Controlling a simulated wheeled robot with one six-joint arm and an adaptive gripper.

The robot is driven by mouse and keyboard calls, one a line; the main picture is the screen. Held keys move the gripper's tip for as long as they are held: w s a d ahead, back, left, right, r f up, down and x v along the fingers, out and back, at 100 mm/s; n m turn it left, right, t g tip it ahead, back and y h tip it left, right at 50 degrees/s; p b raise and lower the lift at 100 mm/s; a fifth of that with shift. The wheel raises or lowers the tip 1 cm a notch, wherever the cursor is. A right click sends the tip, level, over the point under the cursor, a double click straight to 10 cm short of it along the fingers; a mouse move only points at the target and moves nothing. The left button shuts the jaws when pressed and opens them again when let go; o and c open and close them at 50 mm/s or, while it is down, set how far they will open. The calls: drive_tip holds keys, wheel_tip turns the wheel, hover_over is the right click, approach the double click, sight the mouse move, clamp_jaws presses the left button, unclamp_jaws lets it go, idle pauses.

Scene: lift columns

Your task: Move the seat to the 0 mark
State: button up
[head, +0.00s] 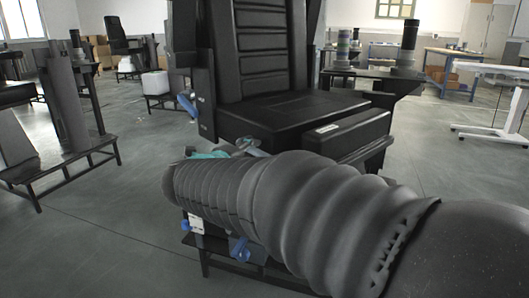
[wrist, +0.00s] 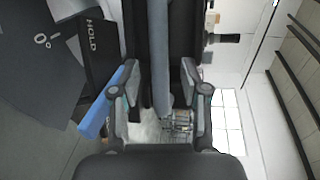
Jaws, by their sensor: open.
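The black seat (head: 290,108) with its ribbed backrest (head: 262,45) stands in the middle of the head view. My arm covers its lower front. In the wrist view, a dark plate bears a 0° mark (wrist: 47,40), beside a black piece labelled HOLD (wrist: 93,36). My gripper (wrist: 160,78) is open, its two fingers apart on either side of a grey bar (wrist: 161,50). I cannot tell whether they touch it. A blue handle (wrist: 107,102) lies just outside the left finger. In the head view, my gripper is mostly hidden behind my arm.
Dark stands (head: 70,110) are at the left, with a white box (head: 155,83) behind. A table with columns (head: 380,72) stands behind the seat to the right. A white table (head: 495,75) is at far right. Grey floor (head: 440,180) is clear at right.

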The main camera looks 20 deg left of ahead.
sight(254, 153)
drive_tip(key=shift+x, duration=1.7)
